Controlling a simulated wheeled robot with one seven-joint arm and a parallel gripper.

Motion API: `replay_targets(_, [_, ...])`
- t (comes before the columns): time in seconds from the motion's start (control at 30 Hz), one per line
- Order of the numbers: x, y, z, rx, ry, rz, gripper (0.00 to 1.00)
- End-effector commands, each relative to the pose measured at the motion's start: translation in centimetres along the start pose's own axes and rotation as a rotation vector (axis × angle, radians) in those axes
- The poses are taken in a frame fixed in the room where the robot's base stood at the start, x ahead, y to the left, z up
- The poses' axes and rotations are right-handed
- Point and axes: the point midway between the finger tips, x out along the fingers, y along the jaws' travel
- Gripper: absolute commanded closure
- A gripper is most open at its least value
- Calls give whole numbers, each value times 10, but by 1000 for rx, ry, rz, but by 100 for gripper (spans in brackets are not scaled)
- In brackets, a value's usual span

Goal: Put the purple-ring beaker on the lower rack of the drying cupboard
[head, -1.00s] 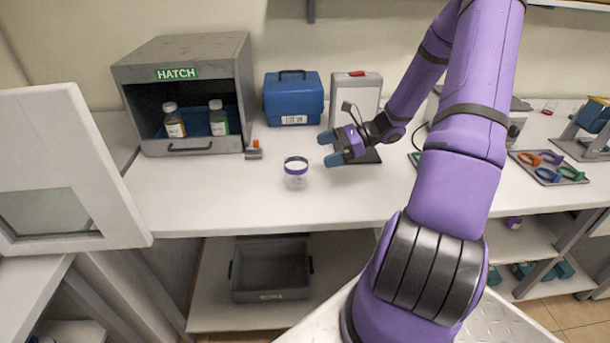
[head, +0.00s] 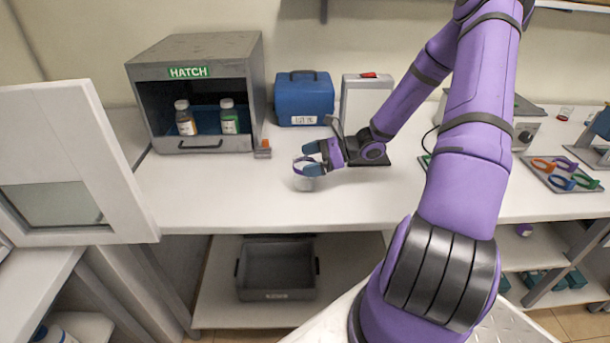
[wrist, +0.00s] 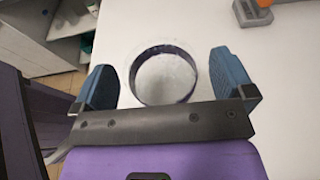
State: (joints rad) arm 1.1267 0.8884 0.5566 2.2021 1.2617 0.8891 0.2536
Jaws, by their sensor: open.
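The purple-ring beaker (head: 303,180) stands upright on the white bench, a clear glass with a purple band near its top. My gripper (head: 308,159) is open at the beaker, its blue fingers partly covering the rim in the head view. In the wrist view the beaker (wrist: 163,76) lies between the two fingers (wrist: 165,83), with a gap on each side. A white door panel (head: 75,165) with a small window stands at the left; I cannot tell whether it belongs to the drying cupboard. No rack can be made out.
A grey hatch box (head: 195,55) with two bottles stands behind left. A blue case (head: 303,97) and a white case (head: 366,95) stand behind my gripper. A tray of coloured rings (head: 565,174) lies at right. The bench front left of the beaker is clear.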

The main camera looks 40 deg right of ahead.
Motion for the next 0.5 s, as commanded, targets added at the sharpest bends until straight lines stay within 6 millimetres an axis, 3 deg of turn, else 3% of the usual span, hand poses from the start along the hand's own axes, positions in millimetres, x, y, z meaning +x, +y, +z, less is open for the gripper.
replay_targets(0.13, [13,0,0,0,0,1,0])
replay_targets(0.37, [15,0,0,-1,1,0,0])
replay_targets(0.4, [15,0,0,-1,1,0,2])
replay_targets(0.5, [15,0,0,-1,1,0,25])
